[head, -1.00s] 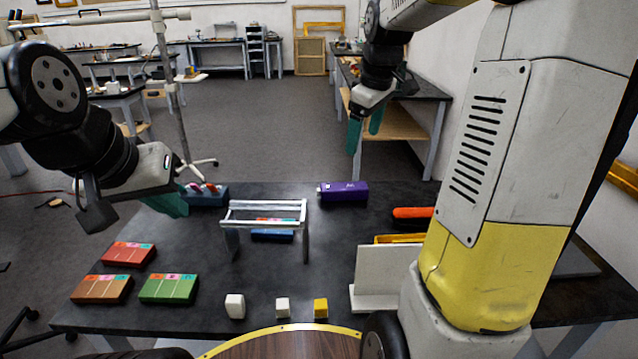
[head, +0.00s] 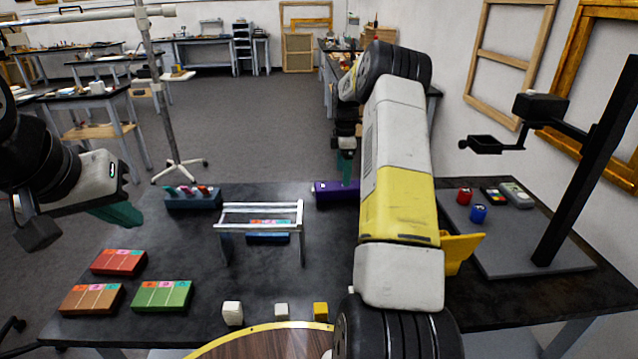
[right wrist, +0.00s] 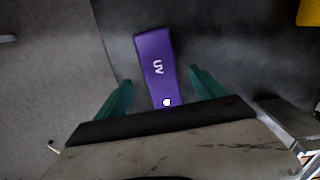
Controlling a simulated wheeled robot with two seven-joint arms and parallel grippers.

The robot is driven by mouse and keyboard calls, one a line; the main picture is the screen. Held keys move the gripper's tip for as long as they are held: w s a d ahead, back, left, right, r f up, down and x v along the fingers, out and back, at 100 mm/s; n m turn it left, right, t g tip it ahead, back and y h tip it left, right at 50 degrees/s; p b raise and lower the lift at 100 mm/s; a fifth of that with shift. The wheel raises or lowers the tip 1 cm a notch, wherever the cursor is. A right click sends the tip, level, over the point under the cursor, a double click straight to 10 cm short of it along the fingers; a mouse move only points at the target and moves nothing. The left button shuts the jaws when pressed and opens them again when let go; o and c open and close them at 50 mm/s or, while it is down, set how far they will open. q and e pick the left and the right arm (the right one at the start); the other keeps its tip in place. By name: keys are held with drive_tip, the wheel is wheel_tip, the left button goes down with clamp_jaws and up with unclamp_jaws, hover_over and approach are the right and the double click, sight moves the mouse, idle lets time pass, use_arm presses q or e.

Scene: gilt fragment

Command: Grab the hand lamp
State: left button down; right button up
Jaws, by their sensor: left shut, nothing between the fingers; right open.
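The hand lamp is a purple block (head: 334,191) lying near the far edge of the dark table, partly behind my right arm in the head view. In the right wrist view the purple lamp (right wrist: 155,62) shows "UV" lettering and a white spot at its near end. In the head view the right gripper (head: 346,170) is just above the lamp, partly hidden. My left gripper (head: 125,215) is shut and empty at the table's left edge.
A metal rack (head: 260,215) stands left of the lamp, with a blue holder (head: 193,199) further left. Red (head: 118,262), brown (head: 91,298) and green (head: 162,296) boxes lie front left. A black stand (head: 585,190) rises at the right.

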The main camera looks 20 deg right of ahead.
sight(339, 190)
wheel_tip(339, 190, down, 6)
drive_tip(key=shift+r, duration=0.1)
drive_tip(key=c, duration=1.7)
clamp_jaws()
drive_tip(key=shift+r, duration=0.1)
